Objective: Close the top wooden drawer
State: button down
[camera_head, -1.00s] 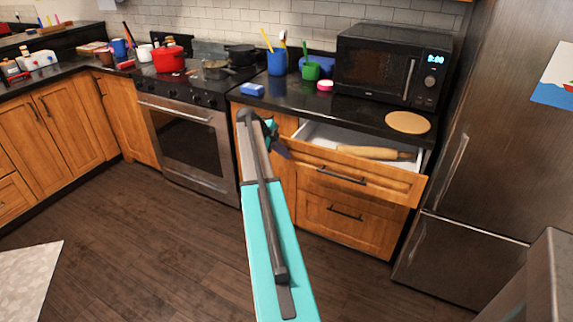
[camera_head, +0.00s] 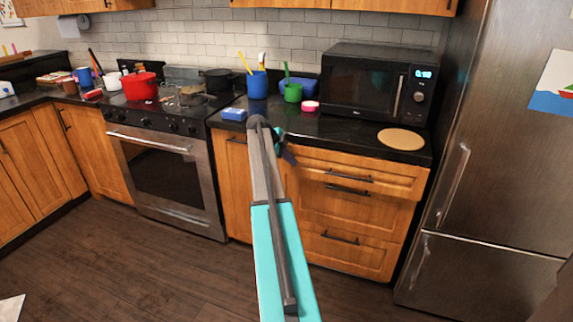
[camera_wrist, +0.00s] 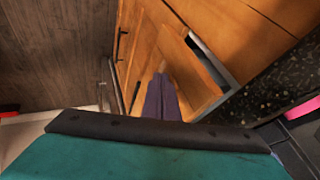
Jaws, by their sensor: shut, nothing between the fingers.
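The top wooden drawer (camera_head: 358,173) is below the counter, under the microwave, with a dark bar handle (camera_head: 348,177). Its front still stands out a little from the cabinet. In the wrist view the drawer front (camera_wrist: 190,72) shows a narrow grey opening (camera_wrist: 212,60) behind it. My gripper (camera_head: 289,157) is at the left end of the drawer front in the head view, partly hidden by my arm. In the wrist view my gripper (camera_wrist: 162,98) has its dark fingers together and empty, pointing at the drawer front. I cannot tell whether they touch it.
A lower drawer (camera_head: 345,240) is shut beneath. The counter holds a microwave (camera_head: 365,85), a round board (camera_head: 401,139), a blue cup (camera_head: 257,84) and a green cup (camera_head: 292,92). A fridge (camera_head: 490,130) stands right, a stove (camera_head: 165,170) left. The floor in front is clear.

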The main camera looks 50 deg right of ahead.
jog(key=shift+w+d, duration=0.1)
jog(key=shift+d, duration=0.3)
jog(key=w+a+r+b, duration=0.1)
jog(key=a+r, duration=0.7)
jog(key=a, duration=0.1)
jog(key=shift+a+b, duration=0.2)
jog(key=shift+b, duration=0.2)
dwell(0.4)
jog(key=shift+w, duration=0.1)
